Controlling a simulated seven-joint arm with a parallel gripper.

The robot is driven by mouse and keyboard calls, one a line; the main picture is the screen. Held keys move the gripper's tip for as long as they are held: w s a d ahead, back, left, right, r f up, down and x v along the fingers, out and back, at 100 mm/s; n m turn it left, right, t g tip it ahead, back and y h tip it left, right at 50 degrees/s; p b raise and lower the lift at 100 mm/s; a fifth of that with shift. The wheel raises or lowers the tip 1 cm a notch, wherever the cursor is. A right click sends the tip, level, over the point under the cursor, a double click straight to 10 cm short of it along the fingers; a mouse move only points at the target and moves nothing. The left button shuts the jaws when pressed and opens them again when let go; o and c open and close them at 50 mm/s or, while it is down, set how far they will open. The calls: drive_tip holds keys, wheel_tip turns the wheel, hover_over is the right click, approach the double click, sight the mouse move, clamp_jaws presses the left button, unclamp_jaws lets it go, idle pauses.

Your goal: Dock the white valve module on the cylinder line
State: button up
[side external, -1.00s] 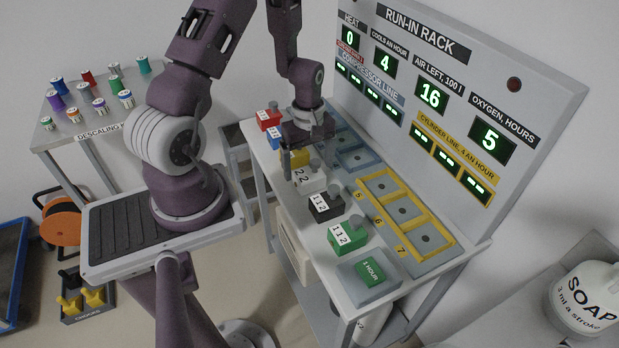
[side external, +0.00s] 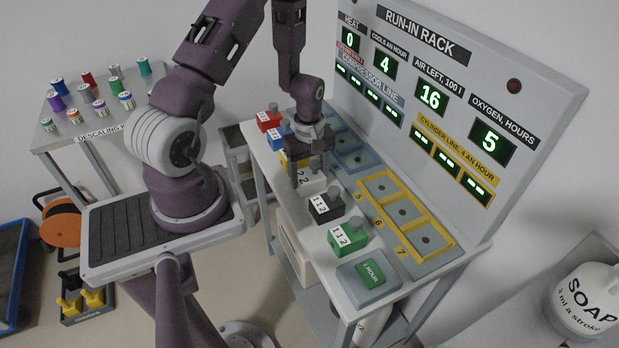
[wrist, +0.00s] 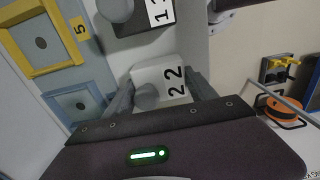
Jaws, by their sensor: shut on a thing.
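The white valve module (side external: 311,182), labelled "2 2", stands in the row of modules on the bench, between the yellow and the black one. It also shows in the wrist view (wrist: 150,73), with a grey knob on it. My gripper (side external: 308,178) is down over it, with its fingers on either side, shut on it. The module appears to be still at bench level. The yellow-framed cylinder line (side external: 407,212) has bays marked 5, 6 and 7, which look empty. In the wrist view, bay 5 (wrist: 41,43) is at the upper left.
The black module (side external: 325,206) and the green module (side external: 347,236) stand on the near side of the white one. Yellow (side external: 287,163), blue (side external: 276,141) and red (side external: 268,120) modules stand beyond. The rack panel (side external: 540,75) rises behind the bays. A green "1 hour" block (side external: 371,272) lies at the front.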

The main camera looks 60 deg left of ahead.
sight(312, 164)
drive_tip(key=r, duration=0.9)
drive_tip(key=shift+w+r, duration=0.25)
drive_tip(key=shift+w, duration=0.15)
drive_tip(key=w+d+f, duration=0.1)
drive_tip(key=w+d, duration=0.4)
drive_tip(key=w, duration=0.3)
drive_tip(key=w+d+f, duration=0.1)
drive_tip(key=w+d, duration=0.4)
drive_tip(key=w, duration=0.2)
drive_tip(key=shift+w+a+f, duration=0.1)
drive_tip(key=shift+a+f, duration=0.05)
drive_tip(key=shift+f, duration=1.35)
drive_tip(key=shift+a+f, duration=0.15)
drive_tip(key=shift+f, duration=1.3)
drive_tip(key=shift+f, duration=0.15)
drive_tip(key=o, duration=1.8)
drive_tip(key=shift+o, duration=0.2)
